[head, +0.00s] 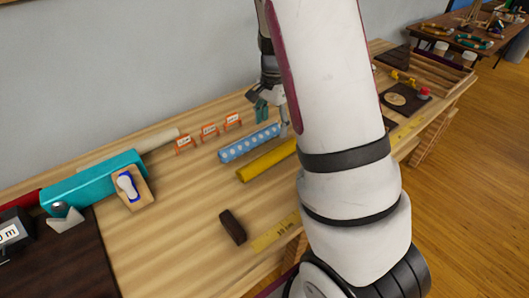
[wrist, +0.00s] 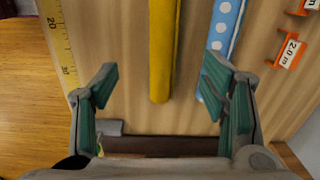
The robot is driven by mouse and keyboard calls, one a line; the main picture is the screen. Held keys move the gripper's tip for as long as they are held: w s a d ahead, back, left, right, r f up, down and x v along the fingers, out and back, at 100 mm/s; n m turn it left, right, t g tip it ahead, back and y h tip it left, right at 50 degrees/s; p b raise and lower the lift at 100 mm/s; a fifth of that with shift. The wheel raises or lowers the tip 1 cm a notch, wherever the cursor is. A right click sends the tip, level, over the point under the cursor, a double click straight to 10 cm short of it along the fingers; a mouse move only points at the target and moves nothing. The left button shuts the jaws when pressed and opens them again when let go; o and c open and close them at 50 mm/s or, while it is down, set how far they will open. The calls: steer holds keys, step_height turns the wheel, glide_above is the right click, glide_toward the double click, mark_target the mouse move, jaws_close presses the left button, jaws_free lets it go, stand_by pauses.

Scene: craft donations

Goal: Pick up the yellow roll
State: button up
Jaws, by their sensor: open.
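The yellow roll (head: 266,161) lies on the wooden table in the head view, its right end hidden behind my arm. In the wrist view the yellow roll (wrist: 162,60) runs from the top edge down to the middle, ending between my fingers as pictured. My gripper (wrist: 158,92) is open and empty, its green-padded fingers apart on either side of the roll's line. In the head view my gripper (head: 270,112) shows partly behind my arm, near the blue dotted roll. I cannot tell its height above the table.
A blue dotted roll (head: 248,143) lies beside the yellow one and near my right finger in the wrist view (wrist: 222,40). Orange price signs (head: 208,131) stand behind. A yellow ruler (head: 275,232) and dark block (head: 232,227) lie in front. A teal roll (head: 95,182) is left.

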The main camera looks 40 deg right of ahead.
mark_target(271, 153)
steer(key=f, duration=0.8)
steer(key=shift+d+f, duration=0.3)
steer(key=shift+f, duration=0.05)
steer(key=shift+w+f, duration=0.15)
steer(key=shift+f, duration=1.3)
steer(key=shift+w+f, duration=0.15)
steer(key=shift+f, duration=1.25)
steer(key=c, duration=1.3)
